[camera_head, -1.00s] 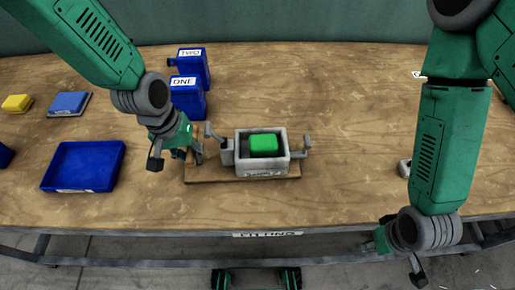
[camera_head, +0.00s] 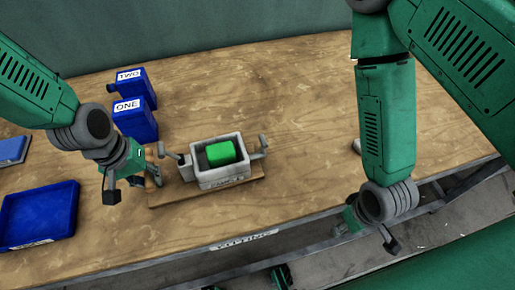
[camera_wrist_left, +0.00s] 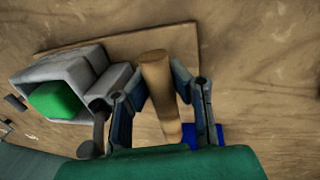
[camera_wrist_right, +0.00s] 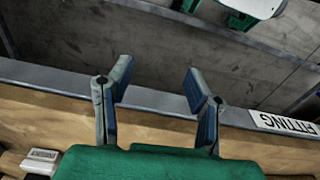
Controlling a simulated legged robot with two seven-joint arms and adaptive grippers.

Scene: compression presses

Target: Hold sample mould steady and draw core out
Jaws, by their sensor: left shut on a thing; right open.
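The sample mould is a pale grey open box (camera_head: 226,178) with a crank-like handle at each end, on a wooden board (camera_head: 168,198). The core, a bright green block (camera_head: 221,153), sits inside it, its top showing. Both also show in the left wrist view, the mould (camera_wrist_left: 88,70) beside the core (camera_wrist_left: 58,100). My left gripper (camera_head: 134,184) is at the left end of the board. In the left wrist view its fingers are shut on a round wooden post (camera_wrist_left: 157,72) beside the mould. My right gripper (camera_wrist_right: 158,72) is open and empty near the table's front edge.
Blue containers marked ONE (camera_head: 137,122) and TWO (camera_head: 131,80) stand behind my left gripper. An empty blue tray (camera_head: 40,215) lies at the left. A small grey block (camera_wrist_right: 40,161) is near my right gripper.

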